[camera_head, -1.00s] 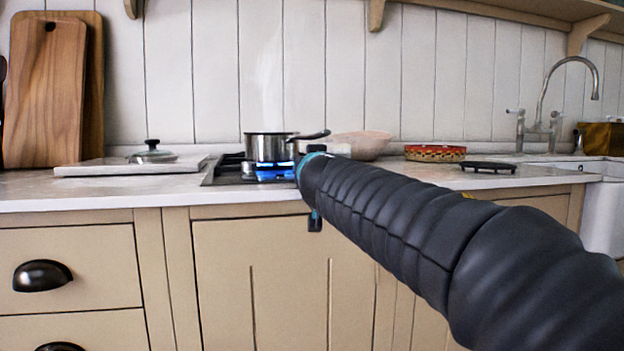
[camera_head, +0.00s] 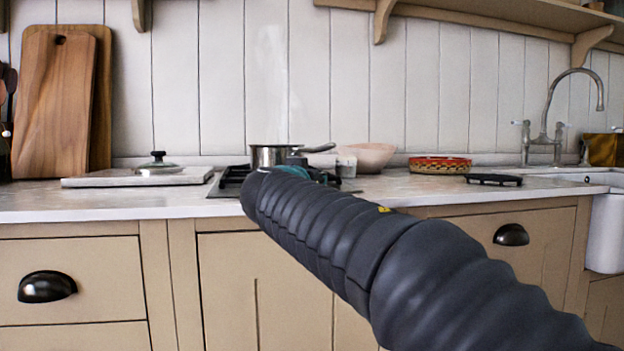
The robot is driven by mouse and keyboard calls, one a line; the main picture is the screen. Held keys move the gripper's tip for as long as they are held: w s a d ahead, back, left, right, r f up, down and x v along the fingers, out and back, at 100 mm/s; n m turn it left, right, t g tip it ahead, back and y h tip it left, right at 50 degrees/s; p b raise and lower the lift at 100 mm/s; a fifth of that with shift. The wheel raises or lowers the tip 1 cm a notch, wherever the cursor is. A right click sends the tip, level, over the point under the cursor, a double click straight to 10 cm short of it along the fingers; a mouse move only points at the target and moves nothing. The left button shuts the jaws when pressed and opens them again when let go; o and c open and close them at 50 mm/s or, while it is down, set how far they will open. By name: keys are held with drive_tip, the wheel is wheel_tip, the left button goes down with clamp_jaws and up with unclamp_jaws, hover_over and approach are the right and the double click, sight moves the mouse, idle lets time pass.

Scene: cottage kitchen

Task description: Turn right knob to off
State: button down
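A steel pot (camera_head: 268,155) with a dark handle stands on the hob (camera_head: 228,184), which is set into the counter. My arm reaches from the lower right towards the hob and covers its front and much of its right side. The right knob cannot be seen. My gripper (camera_head: 297,159) is at the far end of the arm, near the pot's right side in the picture. It is mostly hidden behind the arm, so its fingers and whether they touch anything cannot be made out. No blue flame shows, but the arm hides most of the space under the pot.
A white board (camera_head: 110,178) with a glass lid (camera_head: 158,164) lies left of the hob. A pink bowl (camera_head: 370,157), a patterned red dish (camera_head: 440,165) and a black trivet (camera_head: 493,179) stand to the right. Wooden boards (camera_head: 55,105) lean on the wall. The front counter at left is clear.

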drive_tip(key=c, duration=0.8)
unclamp_jaws()
drive_tip(key=shift+a, duration=0.1)
drive_tip(key=shift+s, duration=0.1)
drive_tip(key=v, duration=1.1)
drive_tip(key=shift+s, duration=0.4)
